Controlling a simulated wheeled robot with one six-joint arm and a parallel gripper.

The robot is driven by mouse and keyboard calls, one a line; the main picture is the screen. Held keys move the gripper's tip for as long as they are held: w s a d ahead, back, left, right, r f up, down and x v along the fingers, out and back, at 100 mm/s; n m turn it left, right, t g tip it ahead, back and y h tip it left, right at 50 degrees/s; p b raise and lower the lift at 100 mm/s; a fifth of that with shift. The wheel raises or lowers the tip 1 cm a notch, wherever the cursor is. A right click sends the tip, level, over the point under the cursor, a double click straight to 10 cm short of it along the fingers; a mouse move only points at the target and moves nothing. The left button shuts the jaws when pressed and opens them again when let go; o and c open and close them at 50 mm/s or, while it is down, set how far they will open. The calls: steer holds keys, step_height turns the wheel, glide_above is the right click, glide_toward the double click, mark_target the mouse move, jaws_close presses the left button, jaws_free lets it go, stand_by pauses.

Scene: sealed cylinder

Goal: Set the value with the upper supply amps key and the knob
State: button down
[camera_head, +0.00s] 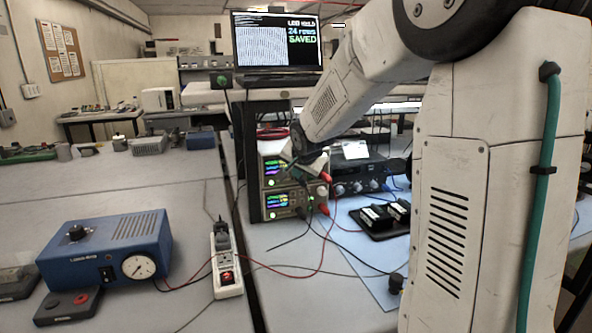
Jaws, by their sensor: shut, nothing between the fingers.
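Two power supplies with coloured screens stand stacked on the bench, centre of the head view. The upper supply (271,169) shows its screen's left part; its right side is mostly covered by my gripper. The lower supply (280,201) shows its screen, with a red plug at its right. My gripper (291,165) is shut and empty, in front of the upper supply's face. I cannot tell whether it touches a key. The upper supply's amps key and knob cannot be made out; the readings are too small to read.
My arm fills the right side. A blue box with a gauge (105,255) and a white power strip (226,262) stand left. Red and black leads cross the bench. Black modules (385,219) lie on a blue mat (365,265). A laptop (277,45) stands above, reading "24 rows SAVED".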

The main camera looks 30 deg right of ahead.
stand_by(0.7)
steer(key=shift+w+d, duration=0.1)
steer(key=shift+w, duration=0.4)
steer(key=shift+w+d, duration=0.1)
steer(key=shift+w, duration=0.25)
stand_by(0.4)
steer(key=shift+s, duration=0.15)
steer(key=shift+s+a, duration=0.2)
steer(key=shift+s, duration=0.4)
steer(key=shift+s+a, duration=0.25)
steer(key=shift+s, duration=0.55)
steer(key=shift+s+a, duration=0.2)
steer(key=shift+s, duration=0.6)
steer(key=shift+s+a, duration=0.25)
steer(key=shift+s, duration=0.55)
